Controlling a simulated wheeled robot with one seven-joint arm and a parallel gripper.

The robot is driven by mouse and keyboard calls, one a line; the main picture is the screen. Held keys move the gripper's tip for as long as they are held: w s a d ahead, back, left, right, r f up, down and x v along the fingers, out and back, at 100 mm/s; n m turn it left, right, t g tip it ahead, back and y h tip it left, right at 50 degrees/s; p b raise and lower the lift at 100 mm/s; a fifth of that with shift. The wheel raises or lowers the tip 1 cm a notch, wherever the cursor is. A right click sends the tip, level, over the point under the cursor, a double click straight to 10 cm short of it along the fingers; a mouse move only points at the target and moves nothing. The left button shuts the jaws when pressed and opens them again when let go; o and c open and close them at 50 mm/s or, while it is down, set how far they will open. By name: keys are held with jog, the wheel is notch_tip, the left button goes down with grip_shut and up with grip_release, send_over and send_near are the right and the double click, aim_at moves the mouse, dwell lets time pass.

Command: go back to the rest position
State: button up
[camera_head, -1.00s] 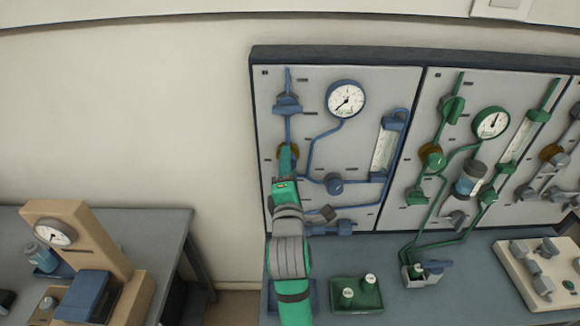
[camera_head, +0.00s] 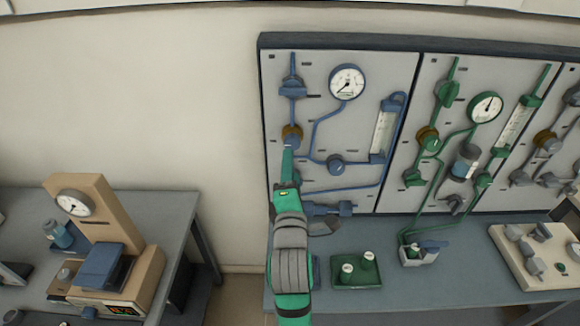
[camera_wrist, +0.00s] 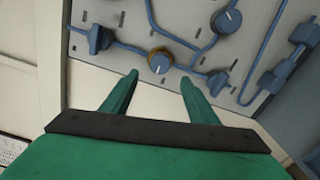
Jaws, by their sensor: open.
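My gripper (camera_wrist: 160,95) is open and empty in the wrist view, its two green fingers spread apart. In the wrist view a round blue knob (camera_wrist: 160,63) with a brass-coloured collar sits on the panel beyond the fingertips, not held. In the head view my green arm reaches up from the bottom toward the blue-piped panel (camera_head: 345,110). The same knob shows there (camera_head: 291,136), just above the gripper end. Part of the blue piping is hidden behind my arm.
A bench (camera_head: 455,262) below the panels holds a green tray (camera_head: 357,272) with two small containers and a pale valve block (camera_head: 540,255). A green-piped panel (camera_head: 485,75) stands to the right. At left, a table (camera_head: 165,212) bears a beige press-like device (camera_head: 105,215) with a gauge.

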jog(key=s+a+f+m+g, duration=0.1)
jog(key=s+a+f+m, duration=0.1)
jog(key=s+f+m, duration=1.35)
jog(key=s+d+f+m, duration=0.1)
jog(key=s+f, duration=0.2)
jog(key=s, duration=0.6)
jog(key=s+d+f+m+g, duration=0.1)
jog(key=s+f, duration=0.3)
jog(key=s, duration=0.5)
jog(key=s+d+f+m, duration=0.1)
jog(key=s+f+m, duration=0.2)
jog(key=s, duration=0.6)
jog(key=shift+s+f+g, duration=0.25)
jog(key=shift+f+g, duration=0.05)
jog(key=shift+w, duration=0.1)
